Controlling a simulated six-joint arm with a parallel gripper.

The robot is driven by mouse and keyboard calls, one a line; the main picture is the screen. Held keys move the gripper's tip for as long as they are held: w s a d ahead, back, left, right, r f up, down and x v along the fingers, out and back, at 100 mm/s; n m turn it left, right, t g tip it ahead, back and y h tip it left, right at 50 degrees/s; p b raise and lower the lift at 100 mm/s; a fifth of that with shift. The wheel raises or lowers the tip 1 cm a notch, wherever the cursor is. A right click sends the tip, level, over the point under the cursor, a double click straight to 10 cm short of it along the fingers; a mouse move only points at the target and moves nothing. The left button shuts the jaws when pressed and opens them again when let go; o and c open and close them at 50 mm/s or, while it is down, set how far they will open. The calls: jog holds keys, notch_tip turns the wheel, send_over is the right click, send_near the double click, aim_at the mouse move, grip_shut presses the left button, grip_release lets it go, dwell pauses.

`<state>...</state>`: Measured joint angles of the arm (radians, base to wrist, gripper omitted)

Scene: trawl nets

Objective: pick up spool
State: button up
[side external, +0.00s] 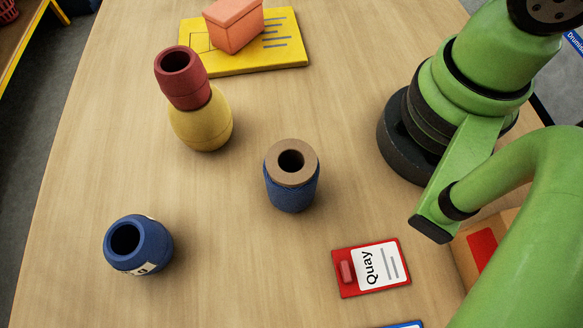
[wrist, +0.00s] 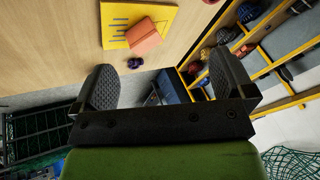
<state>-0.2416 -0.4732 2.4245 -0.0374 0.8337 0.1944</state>
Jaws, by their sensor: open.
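The spool (side external: 291,188) stands upright near the middle of the table in the side external view. It has blue thread wound around it and a tan top rim with a dark hole. It does not show in the wrist view. My gripper (wrist: 166,86) shows in the wrist view with its two dark, ridged fingers wide apart and nothing between them. My gripper is not visible in the side external view, so its distance from the spool cannot be told.
A red pot (side external: 182,78) sits tilted on a yellow pot (side external: 202,122). A blue pot (side external: 138,245) stands at lower left. A red Quay card (side external: 343,288) lies right of the spool. A yellow board (side external: 290,52) bears an orange box (side external: 234,24). Table around the spool is clear.

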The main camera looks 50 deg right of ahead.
jog(key=w+a+f+n+g, duration=0.1)
jog(key=a+f+g, duration=0.25)
jog(key=a, duration=0.25)
jog(key=n+g+h, duration=0.2)
jog(key=n+h, duration=0.1)
send_over(287, 162)
jog(key=shift+t, duration=0.25)
notch_tip(287, 162, down, 11)
jog(key=shift+f, duration=0.1)
notch_tip(287, 162, down, 4)
jog(key=shift+f, duration=0.1)
jog(key=shift+d+f, duration=0.15)
jog(key=shift+f, duration=1.25)
jog(key=shift+d+f, duration=0.1)
jog(key=shift+f, duration=1.3)
jog(key=c, duration=1.1)
